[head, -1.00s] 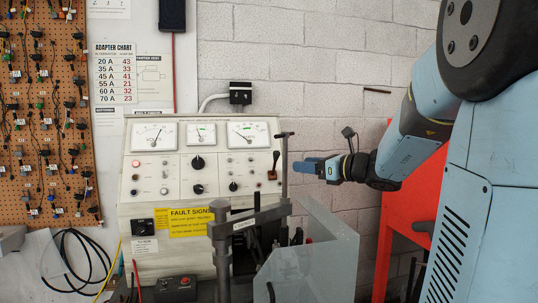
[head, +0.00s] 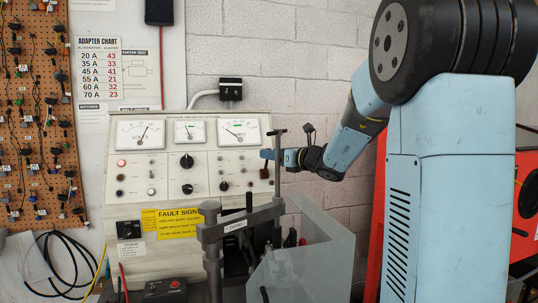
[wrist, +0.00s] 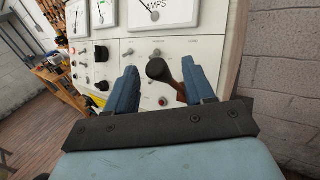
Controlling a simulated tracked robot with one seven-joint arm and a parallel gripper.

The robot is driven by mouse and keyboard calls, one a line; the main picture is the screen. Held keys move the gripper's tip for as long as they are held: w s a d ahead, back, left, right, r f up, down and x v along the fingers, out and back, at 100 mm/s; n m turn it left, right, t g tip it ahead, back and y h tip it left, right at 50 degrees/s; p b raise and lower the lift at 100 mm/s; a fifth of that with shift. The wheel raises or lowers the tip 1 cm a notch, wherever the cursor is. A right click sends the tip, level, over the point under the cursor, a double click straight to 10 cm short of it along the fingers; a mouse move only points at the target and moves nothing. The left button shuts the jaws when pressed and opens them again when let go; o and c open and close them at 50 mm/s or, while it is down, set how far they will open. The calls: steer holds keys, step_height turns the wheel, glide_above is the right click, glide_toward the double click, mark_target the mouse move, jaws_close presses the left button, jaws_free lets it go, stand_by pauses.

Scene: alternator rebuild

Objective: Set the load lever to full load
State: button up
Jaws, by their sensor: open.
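The load lever, with a brown arm and black knob, is on the right of the test bench's panel. My gripper is open. In the head view my gripper (head: 266,154) is in front of the panel's right edge, and only the lever's brown lower part (head: 264,173) shows below the fingers; its knob is hidden there.
The bench panel (head: 143,187) carries meters, knobs and switches. A tall metal post (head: 278,190) with a clamp arm (head: 240,222) stands close beside my gripper in the head view. A clear guard (head: 310,265) stands below. A red cabinet (head: 375,225) is at right.

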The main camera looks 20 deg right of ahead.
steer(key=shift+x, duration=1.2)
jaws_close()
